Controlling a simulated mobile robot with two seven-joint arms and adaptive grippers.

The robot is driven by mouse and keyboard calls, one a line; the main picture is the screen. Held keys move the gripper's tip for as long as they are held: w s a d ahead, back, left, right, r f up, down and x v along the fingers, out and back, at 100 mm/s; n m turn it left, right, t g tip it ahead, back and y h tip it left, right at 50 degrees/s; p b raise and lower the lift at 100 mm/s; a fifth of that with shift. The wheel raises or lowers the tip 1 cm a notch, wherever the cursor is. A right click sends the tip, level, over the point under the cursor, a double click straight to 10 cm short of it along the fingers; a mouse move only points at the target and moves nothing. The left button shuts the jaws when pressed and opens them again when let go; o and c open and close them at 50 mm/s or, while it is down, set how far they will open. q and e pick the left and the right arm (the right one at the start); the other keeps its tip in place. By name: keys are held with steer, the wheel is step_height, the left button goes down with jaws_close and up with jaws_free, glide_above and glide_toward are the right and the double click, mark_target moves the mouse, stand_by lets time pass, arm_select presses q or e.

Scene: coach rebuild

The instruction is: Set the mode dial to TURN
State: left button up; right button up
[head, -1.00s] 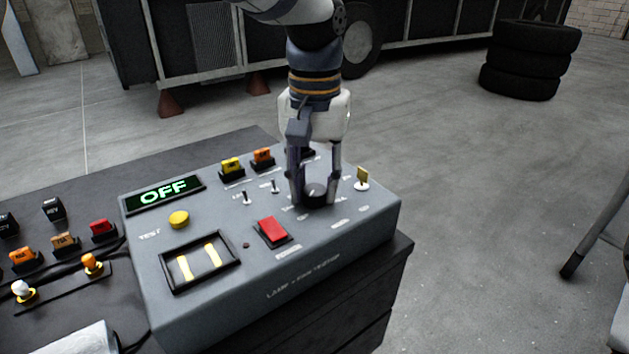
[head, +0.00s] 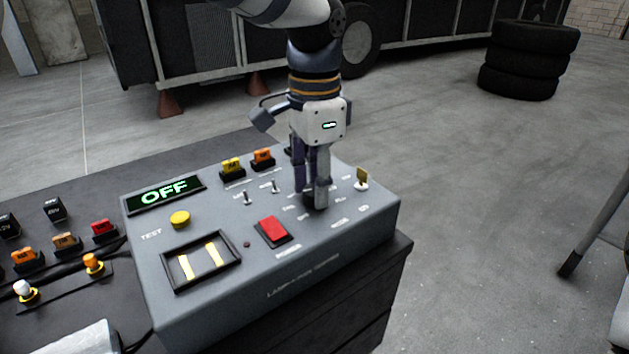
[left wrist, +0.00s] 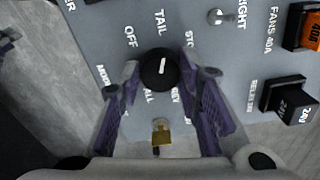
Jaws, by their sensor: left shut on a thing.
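The mode dial (left wrist: 158,70) is a round black knob with a white pointer line. In the left wrist view its pointer is directed up, toward the printed TAIL label. OFF, STOP, ALL and REV labels are readable around it; I cannot make out TURN. My left gripper (head: 311,196) is shut on the dial from above, with one finger on each side, and mostly hides it in the head view. The display (head: 164,194) on the grey tester box (head: 330,265) reads OFF in green. My right gripper is not in view.
The panel also has a red rocker switch (head: 272,231), a yellow button (head: 179,219), small toggles and a brass-coloured key or padlock (head: 362,177) close to the dial. Coloured fuses stand behind the gripper. Stacked tyres (head: 528,60) are on the floor beyond.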

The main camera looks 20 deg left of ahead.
arm_select(q)
steer(key=m, duration=0.4)
steer(key=shift+m, duration=0.3)
steer(key=m, duration=0.9)
steer(key=shift+m, duration=2.3)
steer(key=o, duration=1.1)
steer(key=shift+o, duration=0.2)
